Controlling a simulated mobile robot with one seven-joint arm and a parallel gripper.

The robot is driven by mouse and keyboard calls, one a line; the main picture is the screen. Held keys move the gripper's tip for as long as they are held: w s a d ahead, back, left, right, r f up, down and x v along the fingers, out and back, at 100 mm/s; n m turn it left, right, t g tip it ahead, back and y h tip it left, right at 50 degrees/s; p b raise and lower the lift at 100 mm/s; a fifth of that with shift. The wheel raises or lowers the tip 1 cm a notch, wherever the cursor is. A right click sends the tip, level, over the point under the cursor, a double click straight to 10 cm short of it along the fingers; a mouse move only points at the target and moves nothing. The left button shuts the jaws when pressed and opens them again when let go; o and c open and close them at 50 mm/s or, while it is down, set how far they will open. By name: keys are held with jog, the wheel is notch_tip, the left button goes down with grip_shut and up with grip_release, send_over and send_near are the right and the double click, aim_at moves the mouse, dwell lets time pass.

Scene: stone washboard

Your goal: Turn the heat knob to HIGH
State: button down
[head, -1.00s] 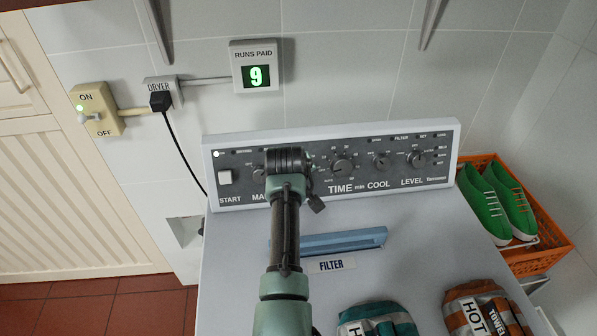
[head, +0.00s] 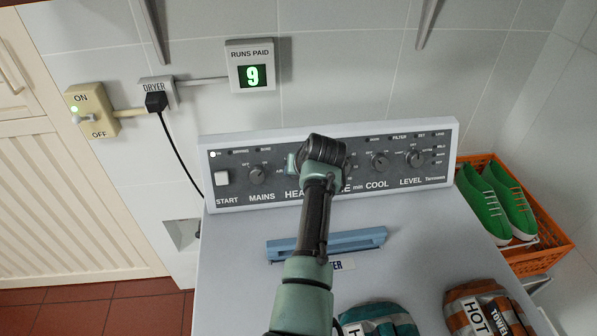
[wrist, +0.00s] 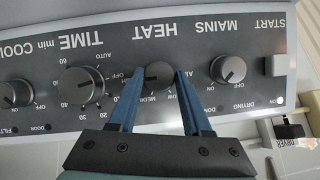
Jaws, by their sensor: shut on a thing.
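The heat knob (wrist: 160,75) is a small dark round knob under the HEAT label in the wrist view, where the panel appears upside down. The blue fingers of my gripper (wrist: 159,78) stand on either side of it, shut on it. MEDIUM and LOW print shows beside the knob, partly covered by the fingers. I cannot read clearly where its pointer stands. In the head view my own arm hides the heat knob and the fingers; part of the HEAT label shows on the dryer's control panel (head: 213,195).
The mains knob (wrist: 228,69) and the time knob (wrist: 83,86) flank the heat knob closely. The cool knob (head: 380,162) and level knob (head: 414,158) are farther right. An orange crate (head: 545,257) stands right.

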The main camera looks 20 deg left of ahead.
dwell(0.4)
jog(key=shift+c, duration=1.7)
grip_release()
jog(key=v, duration=1.3)
jog(key=shift+b, duration=0.45)
